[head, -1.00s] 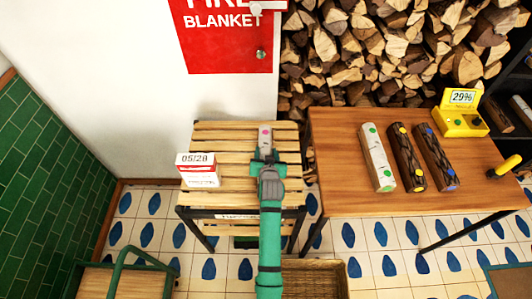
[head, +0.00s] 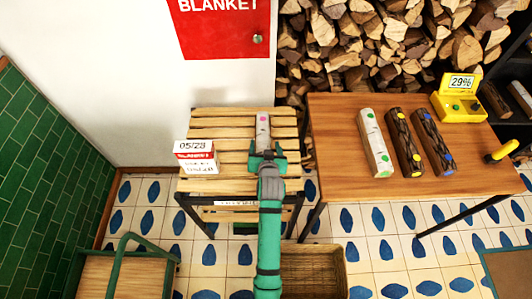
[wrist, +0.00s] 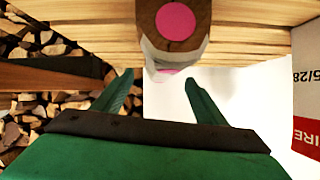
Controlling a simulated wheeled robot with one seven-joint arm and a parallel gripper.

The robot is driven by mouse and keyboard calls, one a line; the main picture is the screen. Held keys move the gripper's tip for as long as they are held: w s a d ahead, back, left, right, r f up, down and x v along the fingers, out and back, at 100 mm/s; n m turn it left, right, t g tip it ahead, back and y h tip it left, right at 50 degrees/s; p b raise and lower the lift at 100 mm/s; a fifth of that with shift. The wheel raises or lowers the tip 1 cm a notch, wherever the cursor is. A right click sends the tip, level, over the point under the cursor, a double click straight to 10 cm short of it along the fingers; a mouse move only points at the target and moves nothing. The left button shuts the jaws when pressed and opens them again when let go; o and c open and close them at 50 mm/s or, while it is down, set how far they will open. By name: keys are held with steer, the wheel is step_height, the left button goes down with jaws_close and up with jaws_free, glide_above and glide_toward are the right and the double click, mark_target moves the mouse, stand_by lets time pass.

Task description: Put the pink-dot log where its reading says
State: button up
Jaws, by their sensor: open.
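The pink-dot log (head: 263,133), pale-barked, lies lengthwise on the slatted wooden rack (head: 212,131). Its pink dot shows on top near the far end. In the wrist view the log's brown end with a large pink dot (wrist: 175,22) is just beyond the fingers. My gripper (head: 267,157) is open and empty at the log's near end; it also shows in the wrist view (wrist: 158,80), fingers apart with a gap to the log. The yellow meter (head: 458,103) on the brown table (head: 340,115) reads 29%. A label (head: 237,203) under the rack top is partly hidden by my arm and unreadable.
Logs with green (head: 374,143), yellow (head: 405,143) and blue (head: 434,143) dots lie on the table. A small box (head: 197,158) marked 05/28 stands at the rack's left. A wicker basket (head: 330,262) is on the floor. A green-handled wooden carrier (head: 122,282) stands at lower left.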

steer(key=v, duration=0.6)
steer(key=shift+h, duration=0.3)
steer(key=s+f, duration=0.1)
steer(key=s, duration=0.2)
steer(key=s+f, duration=0.1)
steer(key=s, duration=0.3)
steer(key=s+f, duration=0.1)
steer(key=s, duration=0.2)
steer(key=shift+s+a+f, duration=0.2)
steer(key=shift+a, duration=0.2)
steer(key=s+r+t, duration=0.1)
steer(key=s+r, duration=0.2)
steer(key=s, duration=0.6)
steer(key=s+r+t, duration=0.1)
steer(key=s+r, duration=0.2)
steer(key=s, duration=0.7)
steer(key=s+r+n, duration=0.1)
steer(key=s+r, duration=0.3)
steer(key=s, duration=0.6)
steer(key=shift+t, duration=0.4)
